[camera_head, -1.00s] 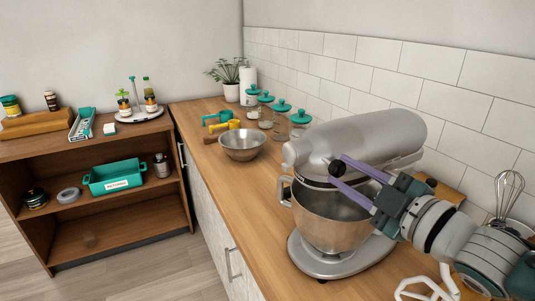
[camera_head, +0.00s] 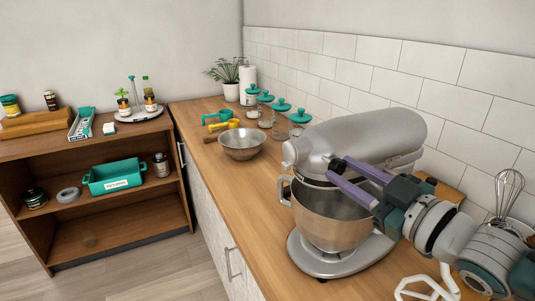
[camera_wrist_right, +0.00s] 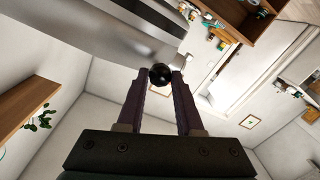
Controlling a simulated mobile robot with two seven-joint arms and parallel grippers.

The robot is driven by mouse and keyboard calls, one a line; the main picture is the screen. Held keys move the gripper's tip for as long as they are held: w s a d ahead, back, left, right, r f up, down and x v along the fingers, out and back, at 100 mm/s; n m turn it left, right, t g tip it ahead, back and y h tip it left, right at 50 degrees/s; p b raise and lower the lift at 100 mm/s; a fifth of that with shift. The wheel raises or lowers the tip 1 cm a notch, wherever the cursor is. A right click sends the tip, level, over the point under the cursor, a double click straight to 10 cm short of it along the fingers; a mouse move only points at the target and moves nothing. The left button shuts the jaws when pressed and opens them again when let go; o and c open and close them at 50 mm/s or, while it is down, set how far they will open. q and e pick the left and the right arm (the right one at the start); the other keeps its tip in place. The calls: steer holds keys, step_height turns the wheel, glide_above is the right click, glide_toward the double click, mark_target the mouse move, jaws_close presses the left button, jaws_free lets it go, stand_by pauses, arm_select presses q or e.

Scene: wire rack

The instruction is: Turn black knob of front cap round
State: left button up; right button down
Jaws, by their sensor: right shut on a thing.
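A silver stand mixer (camera_head: 355,140) stands on the wooden counter with its steel bowl (camera_head: 330,212) under the head. My right gripper (camera_head: 335,170), with purple fingers, reaches in from the right to the front of the mixer head, above the bowl. In the right wrist view, the black knob (camera_wrist_right: 160,75) sits between the two fingertips (camera_wrist_right: 159,80), and the fingers are shut on it. The grey mixer body (camera_wrist_right: 95,45) shows beside it at upper left. In the head view the fingers hide the knob. My left gripper is not in view.
A metal mixing bowl (camera_head: 242,144) and measuring cups (camera_head: 222,117) lie further back on the counter. Teal-lidded jars (camera_head: 281,112) line the tiled wall. A whisk (camera_head: 507,194) stands at right; a white beater (camera_head: 425,289) lies at the front. Counter left of the mixer is clear.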

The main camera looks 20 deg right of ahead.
steer(key=c, duration=0.6)
jaws_free()
steer(key=shift+o, duration=0.2)
steer(key=s+d, duration=0.1)
steer(key=s, duration=0.9)
steer(key=shift+d+r+b, duration=0.15)
steer(key=shift+d+b, duration=0.05)
steer(key=shift+b, duration=0.15)
steer(key=shift+w, duration=0.1)
